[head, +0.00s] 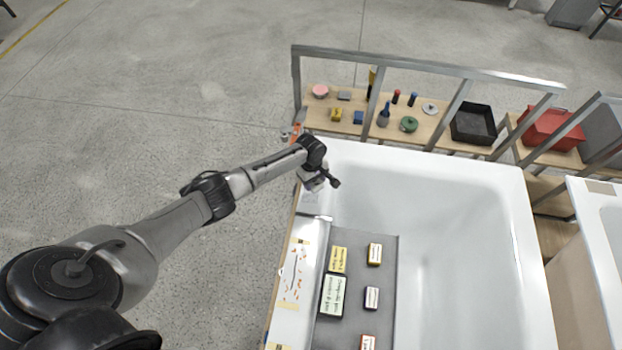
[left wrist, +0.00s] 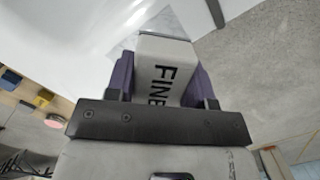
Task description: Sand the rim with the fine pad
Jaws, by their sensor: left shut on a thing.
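The tub's left rim (head: 293,280) has a patch with reddish marks and a dark line between yellow tape strips. My right gripper is not in view.
A grey tray (head: 388,250) across the tub's left side carries several labelled blocks and cards. Behind the tub, a metal rail (head: 430,62) stands before a wooden shelf with small items, a black bin (head: 473,124) and a red box (head: 552,129). Another tub (head: 596,215) stands right.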

